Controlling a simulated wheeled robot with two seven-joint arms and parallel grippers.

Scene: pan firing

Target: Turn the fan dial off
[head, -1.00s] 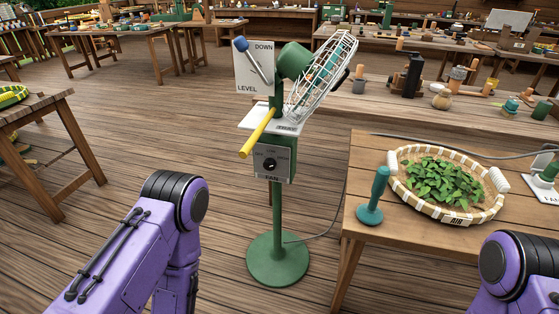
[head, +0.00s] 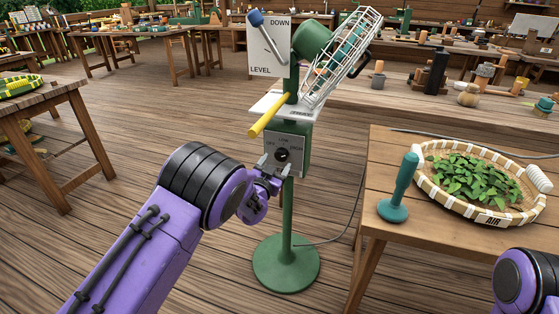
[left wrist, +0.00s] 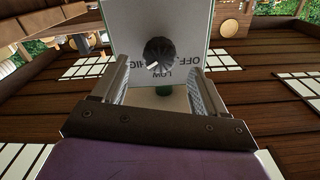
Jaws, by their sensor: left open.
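The fan dial (head: 283,155) is a black round knob on a white plate (head: 298,165) marked with OFF, LOW and HIGH, on the green fan stand (head: 286,262). In the left wrist view the dial (left wrist: 159,53) sits ahead, between and beyond the two fingers, with the lettering upside down. My left gripper (head: 273,162) is open at the plate's lower left, just in front of the dial. The left wrist view shows the open fingers (left wrist: 160,88) with nothing between them. My right gripper is out of view.
A yellow handle (head: 269,115) juts out above the dial box. A blue-knobbed lever (head: 256,19) and wire-caged fan head (head: 341,60) are higher up. The table at right holds a teal stamp-like tool (head: 400,190) and a leaf-filled basket (head: 433,189). Floor around the base is clear.

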